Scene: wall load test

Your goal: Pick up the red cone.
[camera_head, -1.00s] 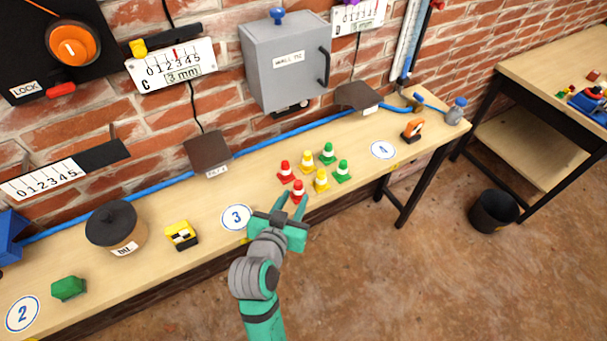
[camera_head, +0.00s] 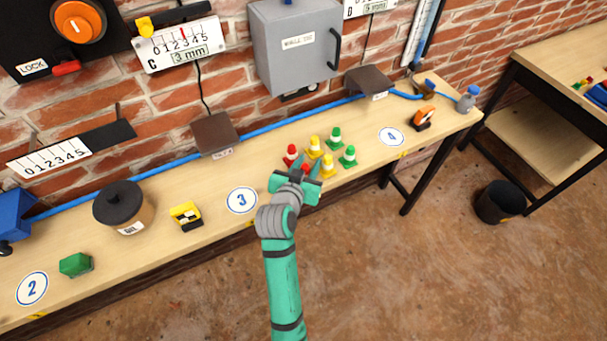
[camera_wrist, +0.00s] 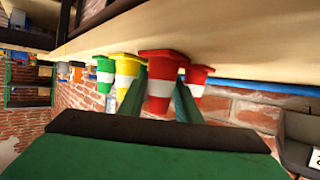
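Two red cones with white bands stand on the bench in a small group. The front red cone (camera_head: 305,169) is partly hidden by my gripper (camera_head: 307,167) in the head view. In the wrist view this red cone (camera_wrist: 160,82) is large, with one finger of my gripper (camera_wrist: 161,88) on each side of it. The fingers are apart; I see no clear grip on the cone. The other red cone (camera_head: 291,152) stands just behind and to the left in the head view; it also shows in the wrist view (camera_wrist: 198,76).
Yellow cones (camera_head: 327,166) and green cones (camera_head: 348,156) stand close by on the right and behind. A yellow block (camera_head: 186,215) and lidded pot (camera_head: 124,209) stand farther left. A blue hose (camera_head: 270,126) runs along the brick wall.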

